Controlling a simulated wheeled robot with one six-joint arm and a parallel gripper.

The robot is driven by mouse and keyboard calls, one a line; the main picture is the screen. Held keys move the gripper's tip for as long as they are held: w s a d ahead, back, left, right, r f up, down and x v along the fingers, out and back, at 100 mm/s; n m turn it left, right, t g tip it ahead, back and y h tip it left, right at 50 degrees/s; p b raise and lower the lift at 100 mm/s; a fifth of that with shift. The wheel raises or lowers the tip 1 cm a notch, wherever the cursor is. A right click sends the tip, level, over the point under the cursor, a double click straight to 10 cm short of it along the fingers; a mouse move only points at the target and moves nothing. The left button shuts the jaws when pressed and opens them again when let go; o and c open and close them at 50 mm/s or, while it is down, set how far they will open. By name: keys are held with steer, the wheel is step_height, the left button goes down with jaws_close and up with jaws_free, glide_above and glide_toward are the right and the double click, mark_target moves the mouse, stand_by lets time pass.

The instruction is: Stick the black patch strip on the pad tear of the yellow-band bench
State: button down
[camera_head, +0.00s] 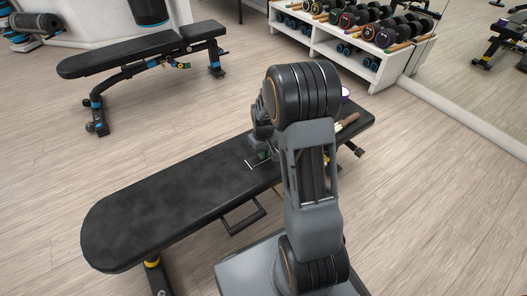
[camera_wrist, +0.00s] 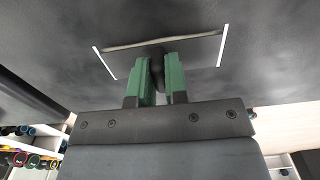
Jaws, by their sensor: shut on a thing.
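The yellow-band bench (camera_head: 150,208) has a long black pad and runs across the middle of the head view; its yellow band (camera_head: 152,263) shows on a near leg. My gripper (camera_head: 262,157) is over the pad, partly hidden by my arm. In the wrist view my gripper (camera_wrist: 160,82) has green fingers shut on a dark grip of the black patch strip (camera_wrist: 195,50). The strip lies flat between two white end lines, at or very close to the pad; I cannot tell if it touches. A pale ragged line, apparently the pad tear (camera_wrist: 165,40), runs along its far edge.
A white-and-purple container (camera_head: 345,93) and brown-handled items (camera_head: 347,123) are at the bench's far right end. A blue-band bench (camera_head: 120,55) stands at back left. A white dumbbell rack (camera_head: 335,45) and mirror are at back right. Wood floor between is clear.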

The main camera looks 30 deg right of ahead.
steer(key=c, duration=1.1)
jaws_free()
steer(key=shift+o, duration=0.2)
steer(key=shift+r, duration=0.1)
step_height(320, 180, up, 14)
steer(key=p, duration=0.5)
steer(key=shift+f+p, duration=0.2)
steer(key=shift+p, duration=0.1)
steer(key=shift+d, duration=0.1)
steer(key=s+a+r+t+p, duration=0.1)
steer(key=s+a+r+p, duration=0.2)
steer(key=r+p, duration=0.7)
steer(key=s+a+r+m+t+p, duration=0.1)
steer(key=s+a+r+p, duration=0.2)
steer(key=s+r+p, duration=0.4)
steer(key=s+a+r+t+p, duration=0.1)
steer(key=s+a+r+p, duration=0.2)
steer(key=r+p, duration=0.9)
step_height(320, 180, up, 11)
steer(key=s, duration=0.3)
steer(key=shift+a+m+t+p, duration=0.3)
steer(key=shift+a+p, duration=0.1)
